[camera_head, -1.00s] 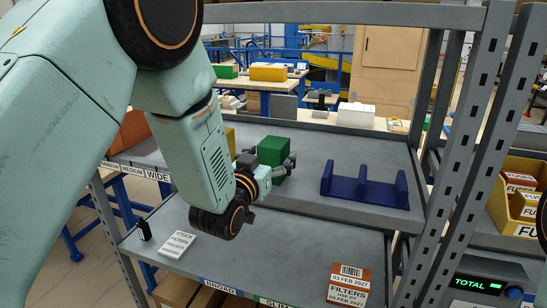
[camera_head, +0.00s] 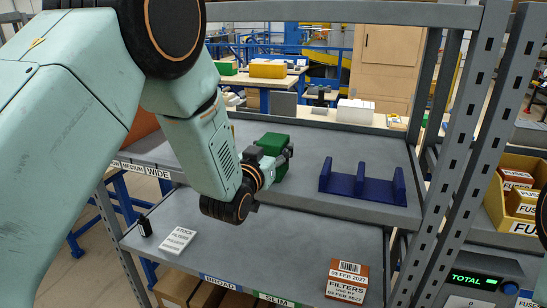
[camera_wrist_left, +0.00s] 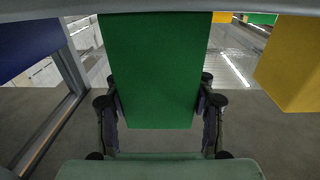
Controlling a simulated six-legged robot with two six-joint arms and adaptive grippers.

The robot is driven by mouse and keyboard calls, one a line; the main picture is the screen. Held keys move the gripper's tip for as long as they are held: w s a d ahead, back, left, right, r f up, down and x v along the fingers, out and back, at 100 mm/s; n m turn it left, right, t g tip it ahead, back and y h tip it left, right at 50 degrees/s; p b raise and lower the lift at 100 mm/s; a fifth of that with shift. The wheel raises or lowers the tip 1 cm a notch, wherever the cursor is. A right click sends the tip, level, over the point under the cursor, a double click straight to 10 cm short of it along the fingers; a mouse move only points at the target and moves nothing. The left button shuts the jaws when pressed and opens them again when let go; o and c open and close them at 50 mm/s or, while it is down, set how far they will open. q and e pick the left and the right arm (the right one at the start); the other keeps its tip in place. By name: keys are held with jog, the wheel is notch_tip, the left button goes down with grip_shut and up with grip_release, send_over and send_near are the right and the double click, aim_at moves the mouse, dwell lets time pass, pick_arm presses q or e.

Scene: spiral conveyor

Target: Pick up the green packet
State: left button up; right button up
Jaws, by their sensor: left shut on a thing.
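The green packet (camera_head: 272,142) is a plain green block at the upper shelf of the rack, left of the blue holder. My left gripper (camera_head: 275,163) is shut on it, with a finger in front hiding part of it. In the left wrist view the green packet (camera_wrist_left: 152,65) stands between the two fingers of my left gripper (camera_wrist_left: 160,103), one finger touching each side. Whether its underside touches the shelf is hidden.
A blue three-walled holder (camera_head: 361,186) stands on the upper shelf (camera_head: 330,150) to the right. A yellow block (camera_wrist_left: 291,65) is to the right in the wrist view. The lower shelf holds a white stock card (camera_head: 177,241) and a filters box (camera_head: 347,281). Rack posts stand at right.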

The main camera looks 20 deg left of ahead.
pick_arm(q)
jog(key=shift+r, duration=0.1)
jog(key=c, duration=0.3)
jog(key=shift+c, duration=0.9)
jog(key=shift+w+a, duration=0.2)
jog(key=shift+a, duration=0.05)
notch_tip(320, 180, up, 9)
jog(key=shift+s, duration=0.1)
jog(key=shift+d+r, duration=0.25)
jog(key=shift+r, duration=0.25)
jog(key=shift+a+f, duration=0.1)
jog(key=shift+a, duration=0.05)
